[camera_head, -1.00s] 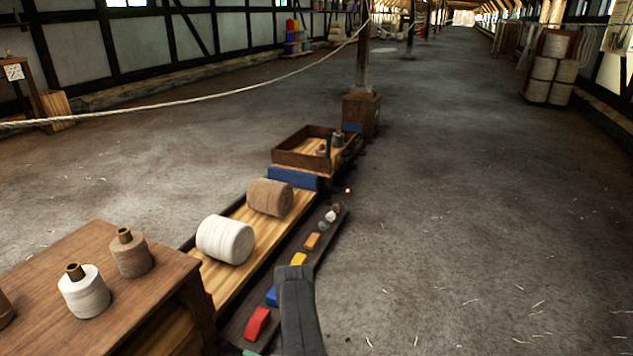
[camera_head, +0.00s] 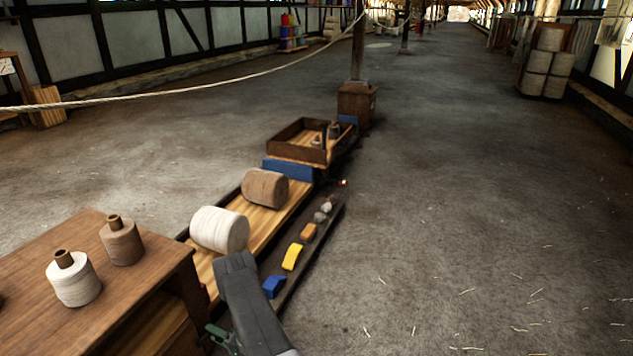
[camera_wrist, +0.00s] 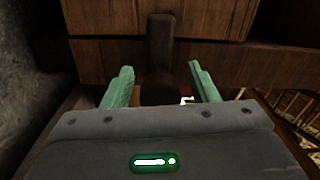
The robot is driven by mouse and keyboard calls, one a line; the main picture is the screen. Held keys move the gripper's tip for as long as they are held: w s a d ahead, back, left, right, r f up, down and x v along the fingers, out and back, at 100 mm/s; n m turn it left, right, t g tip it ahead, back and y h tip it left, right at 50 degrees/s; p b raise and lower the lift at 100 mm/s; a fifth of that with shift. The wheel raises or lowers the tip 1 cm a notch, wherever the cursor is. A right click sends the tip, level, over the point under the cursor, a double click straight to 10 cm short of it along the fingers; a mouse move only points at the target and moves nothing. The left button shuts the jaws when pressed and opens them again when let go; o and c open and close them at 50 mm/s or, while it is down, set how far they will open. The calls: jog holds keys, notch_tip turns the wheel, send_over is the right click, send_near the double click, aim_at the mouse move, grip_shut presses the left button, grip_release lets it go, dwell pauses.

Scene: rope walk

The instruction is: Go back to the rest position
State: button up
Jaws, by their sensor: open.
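Dark brown wood, with an upright dark bar in the middle, fills the view ahead of the fingers. In the head view, my dark grey arm reaches in from the bottom edge, over the near end of the block strip. A green part of my gripper (camera_head: 222,338) shows low, beside the wooden table (camera_head: 150,262). The rest of it is cut off or hidden.
A white spool (camera_head: 219,230) and a brown spool (camera_head: 265,188) lie on the wooden ramp (camera_head: 240,262). A yellow block (camera_head: 292,257) and a blue block (camera_head: 274,287) sit on the dark strip. Upright cones stand on the table. The floor (camera_head: 460,230) at right is clear.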

jog(key=shift+d, duration=0.1)
jog(key=r+p+v, duration=0.1)
jog(key=p+v, duration=0.3)
jog(key=v, duration=0.9)
jog(key=b+x, duration=0.1)
jog(key=x, duration=0.3)
jog(key=b+x, duration=0.1)
jog(key=x, duration=0.4)
jog(key=f+b+x, duration=0.1)
jog(key=b+x, duration=0.1)
jog(key=x, duration=0.2)
jog(key=shift+a, duration=0.2)
jog(key=n, duration=0.4)
jog(key=shift+d, duration=0.1)
jog(key=shift+n+g, duration=0.3)
jog(key=shift+n, duration=2)
jog(key=shift+w, duration=0.1)
